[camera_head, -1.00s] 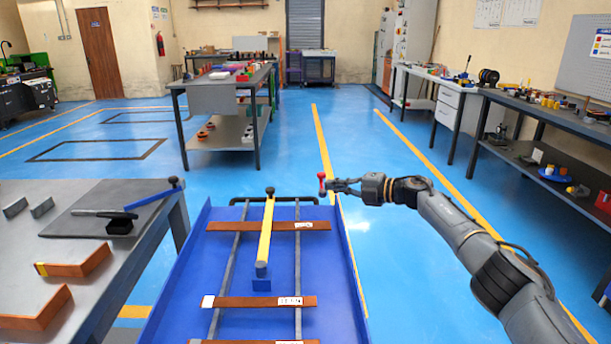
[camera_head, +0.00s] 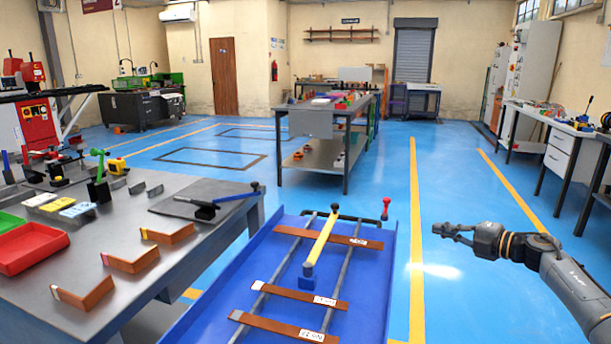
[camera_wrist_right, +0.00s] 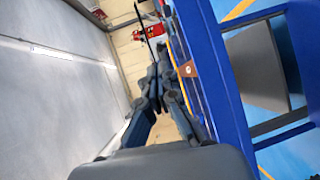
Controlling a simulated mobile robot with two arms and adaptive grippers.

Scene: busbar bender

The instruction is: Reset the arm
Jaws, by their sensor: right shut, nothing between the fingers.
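My right gripper (camera_head: 437,230) is shut and empty, held over the blue floor at the right in the head view. Its arm reaches in from the right edge. In the right wrist view its dark fingers (camera_wrist_right: 157,80) come together at the middle. The red-topped handle (camera_head: 386,208) stands upright at the far right corner of the blue bender bed (camera_head: 376,268), to the left of my gripper with a clear gap. A yellow bar (camera_head: 322,240) runs along the bed's middle, over copper strips (camera_head: 350,240) lying across the rails. My left gripper is not in view.
A grey workbench (camera_head: 215,245) with bent copper pieces (camera_head: 130,258), a red tray (camera_head: 30,248) and tools stands at the left. A grey worktable (camera_head: 310,120) stands behind the bed. Benches line the right wall. The blue floor around my gripper is clear.

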